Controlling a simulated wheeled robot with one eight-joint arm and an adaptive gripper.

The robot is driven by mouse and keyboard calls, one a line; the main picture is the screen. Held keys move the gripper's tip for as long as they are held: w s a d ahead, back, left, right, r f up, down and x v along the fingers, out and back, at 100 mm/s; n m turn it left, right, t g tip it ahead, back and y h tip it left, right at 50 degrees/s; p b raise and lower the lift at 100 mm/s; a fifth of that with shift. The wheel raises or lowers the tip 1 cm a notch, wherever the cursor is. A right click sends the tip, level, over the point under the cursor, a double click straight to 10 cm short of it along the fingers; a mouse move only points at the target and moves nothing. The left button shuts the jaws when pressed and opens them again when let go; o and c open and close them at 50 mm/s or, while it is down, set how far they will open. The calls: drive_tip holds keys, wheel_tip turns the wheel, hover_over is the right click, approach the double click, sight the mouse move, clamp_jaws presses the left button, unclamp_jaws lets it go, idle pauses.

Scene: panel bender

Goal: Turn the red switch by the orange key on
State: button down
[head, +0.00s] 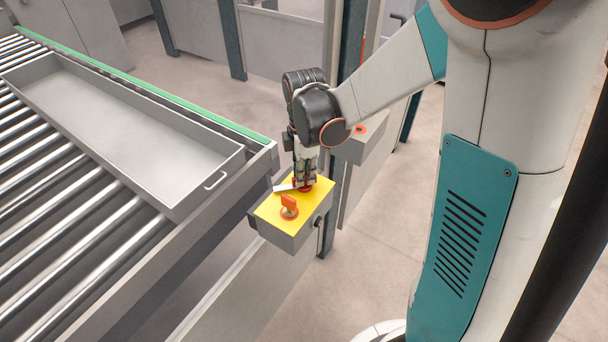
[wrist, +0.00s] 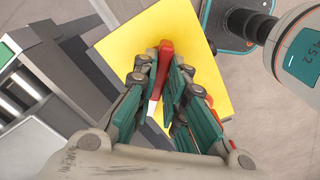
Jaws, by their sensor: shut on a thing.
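The red switch (head: 305,188) sits on the yellow top (head: 268,212) of a grey control box, mostly hidden under my gripper in the head view. In the wrist view its long red handle (wrist: 165,62) stands between the fingertips. My gripper (head: 304,180) points down and is shut on the red switch; its fingers show on both sides of the handle in the wrist view (wrist: 160,75). The orange key (head: 289,202) stands upright in a round orange base on the same yellow top, nearer the camera and apart from my gripper.
A roller conveyor (head: 75,240) with a grey tray (head: 215,150) lies to the left, its edge close to the control box (head: 285,240). A second grey box (head: 360,148) with a red-orange ring is behind, near a dark post. Open floor lies to the right.

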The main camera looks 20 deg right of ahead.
drive_tip(key=n+b, duration=0.1)
drive_tip(key=n, duration=0.4)
drive_tip(key=shift+n, duration=0.3)
drive_tip(key=n+b, duration=0.1)
drive_tip(key=n, duration=0.3)
drive_tip(key=shift+n, duration=0.3)
drive_tip(key=c, duration=1.6)
unclamp_jaws()
drive_tip(key=shift+c, duration=0.2)
drive_tip(key=shift+r, duration=0.1)
wheel_tip(320, 180, up, 12)
